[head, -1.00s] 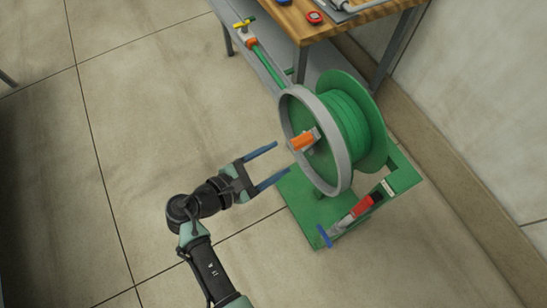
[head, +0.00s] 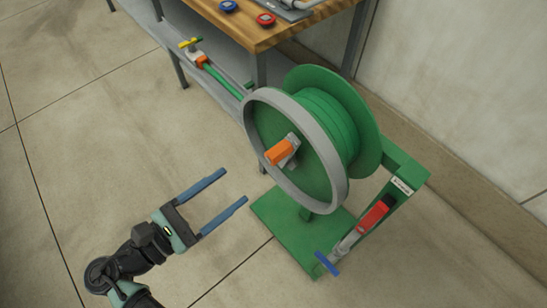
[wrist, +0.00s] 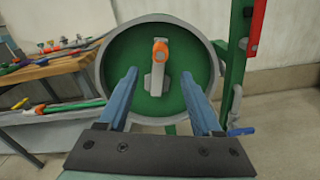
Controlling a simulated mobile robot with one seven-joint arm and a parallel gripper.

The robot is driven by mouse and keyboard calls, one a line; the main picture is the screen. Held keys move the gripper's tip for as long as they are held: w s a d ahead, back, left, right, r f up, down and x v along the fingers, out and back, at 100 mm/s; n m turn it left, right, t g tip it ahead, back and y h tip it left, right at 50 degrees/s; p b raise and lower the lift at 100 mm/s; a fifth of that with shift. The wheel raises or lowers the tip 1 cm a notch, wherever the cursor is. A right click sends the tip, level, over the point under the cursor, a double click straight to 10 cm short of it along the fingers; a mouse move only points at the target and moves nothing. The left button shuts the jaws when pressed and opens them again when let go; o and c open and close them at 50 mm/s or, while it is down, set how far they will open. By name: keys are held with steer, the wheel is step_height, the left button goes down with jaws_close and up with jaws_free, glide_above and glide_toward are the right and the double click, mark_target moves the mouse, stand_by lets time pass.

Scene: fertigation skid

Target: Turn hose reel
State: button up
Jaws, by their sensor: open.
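The green hose reel (head: 262,135) stands on a green base, with a grey rim around its near face. An orange crank handle (head: 279,152) sits on a grey arm at the middle of that face. In the wrist view the orange handle (wrist: 160,50) stands upright, above and between my finger tips. My gripper (head: 231,187) has two blue fingers spread apart with nothing between them. It is in front of the reel face, to the left and below the handle, apart from it. It also shows in the wrist view (wrist: 164,85).
A wooden workbench (head: 285,32) with a grey lower shelf stands behind the reel. A red-handled part (head: 374,216) and a blue lever (head: 326,263) are on the reel stand's right side. A wall (head: 450,90) rises at the right. Floor at the left is clear.

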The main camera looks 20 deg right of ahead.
mark_target(269, 159)
steer(key=x, duration=1.2)
steer(key=shift+d, duration=0.4)
jaws_close()
stand_by(0.8)
